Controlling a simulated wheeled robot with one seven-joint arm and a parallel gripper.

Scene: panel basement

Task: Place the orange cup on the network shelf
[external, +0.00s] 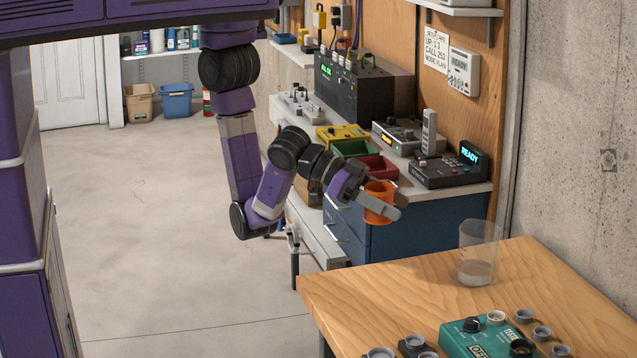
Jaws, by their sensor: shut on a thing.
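The orange cup (376,199) is between the grey fingers of my gripper (380,203), which is shut on it. My gripper holds the cup in the air, in front of the blue drawer cabinet (408,228) and beyond the left part of the wooden table. The cup looks roughly upright, and the near finger covers part of its lower side. A white shelf (465,8) on the wooden wall shows at the top right, cut by the picture's edge; I cannot tell whether it is the network shelf.
A clear beaker (477,255) and a teal device (478,336) stand on the wooden table (400,285).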

